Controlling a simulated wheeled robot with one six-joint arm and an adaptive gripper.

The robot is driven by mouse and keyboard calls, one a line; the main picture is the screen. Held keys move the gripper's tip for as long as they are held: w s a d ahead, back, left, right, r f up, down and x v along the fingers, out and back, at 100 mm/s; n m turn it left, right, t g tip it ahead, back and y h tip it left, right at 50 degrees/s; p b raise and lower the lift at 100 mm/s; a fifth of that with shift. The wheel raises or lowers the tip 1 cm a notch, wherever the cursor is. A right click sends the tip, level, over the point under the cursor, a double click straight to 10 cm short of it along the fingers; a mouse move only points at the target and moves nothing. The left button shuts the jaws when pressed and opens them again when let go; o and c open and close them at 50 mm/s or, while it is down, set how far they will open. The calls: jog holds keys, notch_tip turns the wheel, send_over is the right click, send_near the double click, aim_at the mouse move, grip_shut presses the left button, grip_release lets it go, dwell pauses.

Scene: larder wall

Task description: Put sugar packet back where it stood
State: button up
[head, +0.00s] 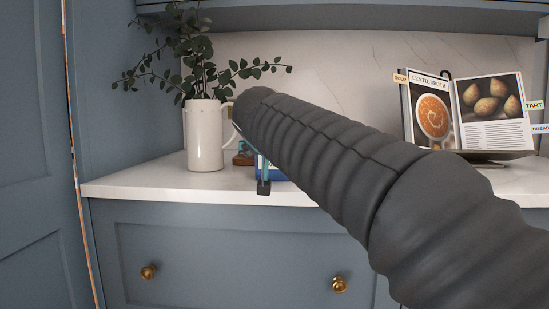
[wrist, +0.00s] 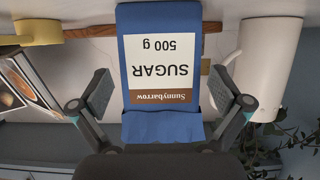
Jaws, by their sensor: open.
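The sugar packet (wrist: 160,115) is blue with a white and brown label reading "SUGAR 500 g". In the wrist view it appears upside down, as does the whole room, so it stands upright on the worktop. My gripper (wrist: 160,92) is open, with one finger on each side of the packet and a visible gap at both sides. In the head view my arm hides most of the packet; only a blue part (head: 272,171) shows beside a gripper finger (head: 264,183) near the worktop's front edge.
A white jug (head: 204,140) with leafy stems stands left of the packet; it is close by in the wrist view (wrist: 268,65). A cookbook (head: 465,108) stands open at the right. A yellow item (wrist: 38,32) and a small brown object (head: 243,157) are also nearby.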

jog(key=v, duration=0.7)
jog(key=s+d+f+g, duration=0.2)
jog(key=s+d+f, duration=0.3)
jog(key=d+f, duration=0.4)
jog(key=s+d+f+g, duration=0.2)
jog(key=s+d+f, duration=0.1)
jog(key=s+f, duration=0.4)
jog(key=s+d+f+g, duration=0.2)
jog(key=s+d+f, duration=0.2)
jog(key=s+f, duration=0.3)
jog(key=s+d+f+g, duration=0.2)
jog(key=s+f, duration=0.5)
jog(key=f, duration=0.8)
jog(key=shift+s+d, duration=0.3)
jog(key=shift+d, duration=0.6)
jog(key=shift+d, duration=0.1)
